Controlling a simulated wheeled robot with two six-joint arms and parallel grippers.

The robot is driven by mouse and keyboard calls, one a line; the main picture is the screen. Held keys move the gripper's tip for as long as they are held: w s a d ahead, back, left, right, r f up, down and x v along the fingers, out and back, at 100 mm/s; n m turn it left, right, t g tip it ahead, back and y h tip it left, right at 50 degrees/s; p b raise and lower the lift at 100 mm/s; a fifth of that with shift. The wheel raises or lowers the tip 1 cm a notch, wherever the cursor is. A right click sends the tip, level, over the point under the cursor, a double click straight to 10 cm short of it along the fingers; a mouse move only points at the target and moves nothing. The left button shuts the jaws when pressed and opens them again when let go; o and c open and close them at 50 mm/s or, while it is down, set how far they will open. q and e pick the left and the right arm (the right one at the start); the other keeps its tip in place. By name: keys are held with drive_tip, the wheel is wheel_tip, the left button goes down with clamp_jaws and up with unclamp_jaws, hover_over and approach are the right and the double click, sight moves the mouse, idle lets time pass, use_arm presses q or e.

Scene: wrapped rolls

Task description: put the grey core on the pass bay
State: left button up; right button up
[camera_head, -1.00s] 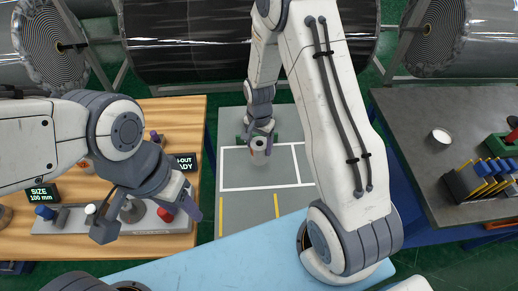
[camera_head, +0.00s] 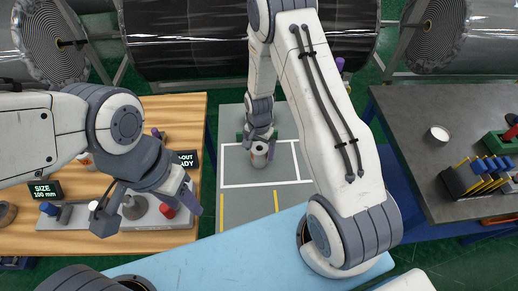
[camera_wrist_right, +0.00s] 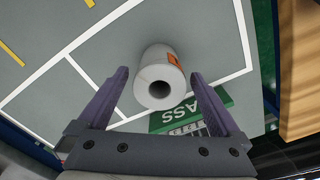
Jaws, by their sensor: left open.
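The grey core (camera_head: 259,156), a pale hollow roll with an orange label, stands upright inside the white outline of the pass bay (camera_head: 240,176), near its far edge. In the right wrist view the core (camera_wrist_right: 160,80) is between my right fingers, with a gap on each side, and a green PASS sign (camera_wrist_right: 180,116) is beside it. My right gripper (camera_head: 260,139) is open around the core; its fingertips are partly hidden in the head view. My left gripper (camera_head: 150,215) is open and empty above the gauge plate on the wooden table.
The wooden table (camera_head: 182,108) at left carries a size display (camera_head: 44,190) reading 100 mm and coloured knobs. A dark table (camera_head: 400,120) at right holds a white round piece (camera_head: 439,133) and a black rack (camera_head: 466,185). Large wrapped rolls line the back.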

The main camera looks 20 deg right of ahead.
drive_tip(key=shift+r, duration=0.1)
wheel_tip(320, 180, up, 11)
drive_tip(key=b, duration=0.3)
drive_tip(key=s+a+r+n, duration=0.8)
drive_tip(key=s+a+r, duration=0.1)
drive_tip(key=s+a, duration=0.15)
drive_tip(key=s+a+r+n+y, duration=0.1)
drive_tip(key=s+a+r+n, duration=0.1)
drive_tip(key=s+n, duration=0.4)
drive_tip(key=s+a+r+n, duration=0.1)
drive_tip(key=s+r+n, duration=0.15)
drive_tip(key=s, duration=0.55)
drive_tip(key=shift+n, duration=0.35)
drive_tip(key=f+b, duration=0.5)
drive_tip(key=shift+w, duration=0.3)
